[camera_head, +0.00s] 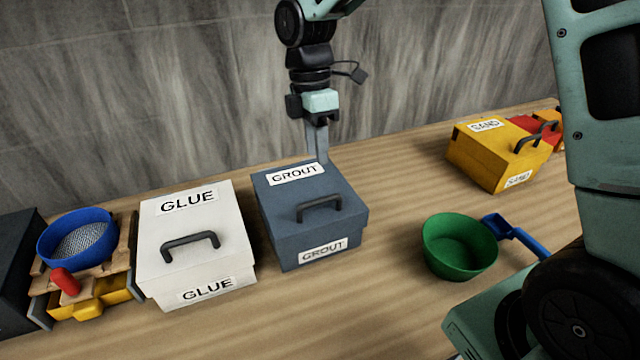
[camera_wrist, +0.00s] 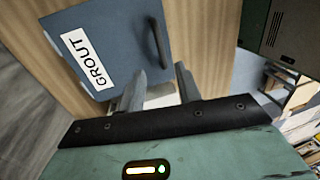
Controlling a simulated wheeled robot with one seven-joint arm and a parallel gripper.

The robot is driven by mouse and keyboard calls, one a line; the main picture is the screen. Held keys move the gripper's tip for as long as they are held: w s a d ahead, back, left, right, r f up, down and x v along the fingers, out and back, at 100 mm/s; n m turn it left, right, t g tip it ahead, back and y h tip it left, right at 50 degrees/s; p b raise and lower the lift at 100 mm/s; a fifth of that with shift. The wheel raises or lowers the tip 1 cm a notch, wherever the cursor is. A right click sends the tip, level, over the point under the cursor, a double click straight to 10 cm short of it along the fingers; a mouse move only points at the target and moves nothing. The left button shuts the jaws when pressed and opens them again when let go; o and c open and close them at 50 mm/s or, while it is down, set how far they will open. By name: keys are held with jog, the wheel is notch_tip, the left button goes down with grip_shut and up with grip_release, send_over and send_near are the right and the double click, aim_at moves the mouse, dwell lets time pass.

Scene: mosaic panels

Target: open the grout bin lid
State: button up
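The grout bin (camera_head: 325,248) is a blue-grey box on the table, with its lid (camera_head: 283,205) shut. The lid bears a white GROUT label and a dark bar handle (camera_head: 320,207). In the wrist view the lid (camera_wrist: 120,45) and its handle (camera_wrist: 157,46) lie beyond my fingers. My gripper (camera_head: 318,155) points down at the bin's back edge, away from the handle; the lower fingertips are partly hidden there. In the wrist view my gripper (camera_wrist: 161,70) shows two fingers apart with nothing between them. I cannot tell whether a finger touches the lid.
A white glue bin (camera_head: 200,255) stands close at left, then a blue sieve (camera_head: 78,240) on a wooden frame. A green bowl (camera_head: 458,248) and blue scoop (camera_head: 512,234) lie right. A yellow sand bin (camera_head: 490,155) stands back right. A grey wall (camera_head: 180,90) is behind.

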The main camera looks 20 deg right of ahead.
jog(key=f, duration=0.3)
jog(key=s+f+p, duration=0.1)
jog(key=f, duration=0.2)
jog(key=s+f, duration=0.1)
jog(key=f, duration=0.2)
jog(key=shift+f+p, duration=0.25)
jog(key=shift+p, duration=0.15)
grip_shut()
